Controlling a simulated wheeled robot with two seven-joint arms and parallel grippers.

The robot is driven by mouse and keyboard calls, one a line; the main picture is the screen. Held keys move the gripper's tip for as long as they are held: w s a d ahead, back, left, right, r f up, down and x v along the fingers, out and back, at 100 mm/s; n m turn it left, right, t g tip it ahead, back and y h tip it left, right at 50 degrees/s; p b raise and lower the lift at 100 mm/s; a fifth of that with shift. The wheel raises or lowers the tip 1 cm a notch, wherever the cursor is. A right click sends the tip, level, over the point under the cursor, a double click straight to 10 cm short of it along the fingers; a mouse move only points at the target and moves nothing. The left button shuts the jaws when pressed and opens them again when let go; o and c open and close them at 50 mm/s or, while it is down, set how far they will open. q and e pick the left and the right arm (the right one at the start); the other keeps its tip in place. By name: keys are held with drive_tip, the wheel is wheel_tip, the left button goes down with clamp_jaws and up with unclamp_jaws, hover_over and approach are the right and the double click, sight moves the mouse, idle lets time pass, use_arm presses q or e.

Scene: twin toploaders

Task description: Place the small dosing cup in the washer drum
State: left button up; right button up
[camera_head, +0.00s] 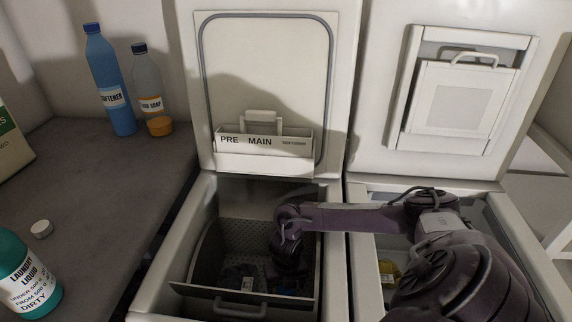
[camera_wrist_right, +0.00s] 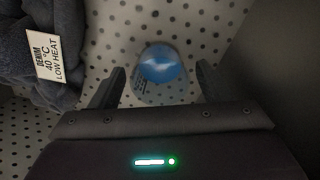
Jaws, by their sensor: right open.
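The small dosing cup (camera_wrist_right: 161,70) shows in the right wrist view, clear with blue in it, in front of the perforated drum wall or floor. My right gripper (camera_wrist_right: 161,82) is open, with a finger on each side of the cup and visible gaps between. In the head view my right arm reaches in from the right, and its gripper (camera_head: 287,262) is down inside the left machine's washer drum (camera_head: 240,236). My left gripper is not in view.
Dark denim (camera_wrist_right: 45,45) with a care label lies in the drum beside the cup. The drum's open flap (camera_head: 235,304) has a handle. A teal laundry bottle (camera_head: 28,285), white cap (camera_head: 41,229) and blue softener bottle (camera_head: 112,85) stand on the counter. The right machine (camera_head: 365,215) is open.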

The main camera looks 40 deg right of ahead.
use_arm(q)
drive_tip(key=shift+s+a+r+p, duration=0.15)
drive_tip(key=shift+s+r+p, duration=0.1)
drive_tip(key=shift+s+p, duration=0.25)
use_arm(e)
wheel_tip(320, 180, up, 12)
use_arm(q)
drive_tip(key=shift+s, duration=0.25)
